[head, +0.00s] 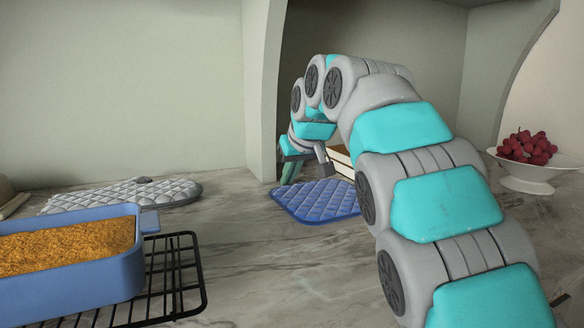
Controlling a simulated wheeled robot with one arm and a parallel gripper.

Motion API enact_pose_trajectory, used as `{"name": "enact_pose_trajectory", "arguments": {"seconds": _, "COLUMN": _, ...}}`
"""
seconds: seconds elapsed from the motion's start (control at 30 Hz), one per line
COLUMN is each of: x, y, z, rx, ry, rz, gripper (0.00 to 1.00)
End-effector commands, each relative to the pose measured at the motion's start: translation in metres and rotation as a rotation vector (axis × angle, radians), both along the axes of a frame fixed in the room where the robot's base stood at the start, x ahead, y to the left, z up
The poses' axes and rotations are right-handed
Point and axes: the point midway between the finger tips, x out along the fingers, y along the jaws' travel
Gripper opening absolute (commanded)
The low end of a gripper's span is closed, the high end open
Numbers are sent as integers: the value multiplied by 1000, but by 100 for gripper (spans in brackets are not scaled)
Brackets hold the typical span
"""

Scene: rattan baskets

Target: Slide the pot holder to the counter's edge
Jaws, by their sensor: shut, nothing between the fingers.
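The pot holder (318,200) is a blue quilted square lying flat on the grey marbled counter (250,262), near the middle of the view. My gripper (290,176) is at the pot holder's far left side, pointing down. It is shut and holds nothing. Its fingers are small and partly hidden by the wrist, so I cannot tell whether they touch the pot holder or the counter. My arm reaches in from the lower right and covers part of the counter to the right of the pot holder.
A blue dish of golden-brown food (128,262) stands on a black wire rack (200,280) at front left. A grey quilted mitt (120,195) lies behind it. A white bowl of grapes (535,172) stands at right. A wall post (262,90) rises behind my gripper.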

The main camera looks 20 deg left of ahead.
Motion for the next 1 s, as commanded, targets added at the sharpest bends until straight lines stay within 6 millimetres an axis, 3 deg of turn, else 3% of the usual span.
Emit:
{"name": "enact_pose_trajectory", "arguments": {"seconds": 0.47, "x": -2, "y": -1, "z": -2, "rx": 1, "ry": -2, "rz": -1, "gripper": 0}}
{"name": "enact_pose_trajectory", "arguments": {"seconds": 1.0, "x": -68, "y": -55, "z": -4, "rx": 2, "ry": -5, "rz": -1, "gripper": 0}}
